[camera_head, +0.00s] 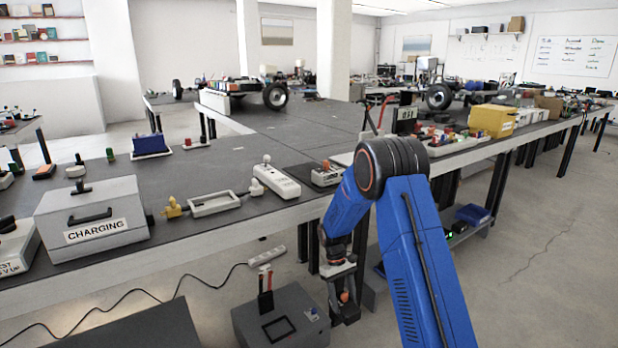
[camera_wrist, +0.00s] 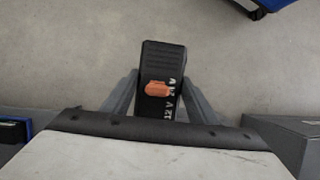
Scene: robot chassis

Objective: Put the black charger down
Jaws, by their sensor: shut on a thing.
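My gripper (camera_head: 342,278) hangs down in front of the long workbench, below the level of its top. It is shut on the black charger (camera_head: 347,309), which sits low in the jaws. In the wrist view the black charger (camera_wrist: 161,58) is between my two grey fingers (camera_wrist: 160,90), with a ribbed end, white lettering and an orange part on its face. The near end of the charger is hidden by the gripper body. Bare concrete floor shows around it, and the charger appears to be held above the floor.
A dark grey box (camera_head: 281,319) with red-handled tools stands left of my gripper. The workbench (camera_head: 215,238) carries a CHARGING box (camera_head: 92,217), a white power strip (camera_head: 277,182) and small parts. A cable and white socket strip (camera_head: 267,256) lie on the floor. Open floor (camera_head: 530,270) is at right.

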